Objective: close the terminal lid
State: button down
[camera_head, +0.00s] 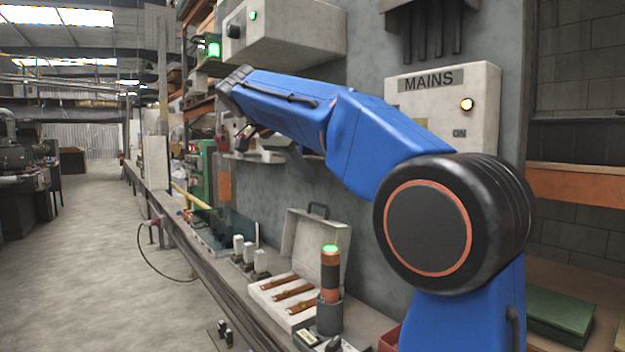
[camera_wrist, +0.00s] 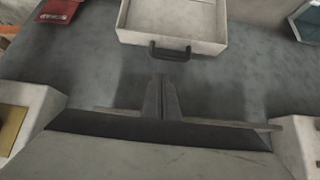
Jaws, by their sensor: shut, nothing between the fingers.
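In the head view the terminal box (camera_head: 262,291) stands on the bench with its pale lid (camera_head: 303,240) raised, tilted slightly back. A dark handle (camera_head: 319,207) sits on the lid's top edge. Several brown-copper bars lie in the box. In the wrist view the lid (camera_wrist: 185,18) shows at the top, with its black handle (camera_wrist: 170,54) on the near edge. My gripper (camera_wrist: 161,82) is shut and empty; its fingertips appear just below the handle in that picture, with no visible contact. In the head view my blue arm reaches left above the bench, and the fingertips cannot be made out clearly.
A cylinder with a green-lit top (camera_head: 330,274) stands close to the box's right side. Several small white-topped parts (camera_head: 250,255) stand to its left. The MAINS panel (camera_head: 445,105) and a cream wall box (camera_head: 285,38) hang on the wall behind.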

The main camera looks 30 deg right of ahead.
aim_at(322, 205)
jog(key=x, duration=0.8)
jog(key=shift+d, duration=0.1)
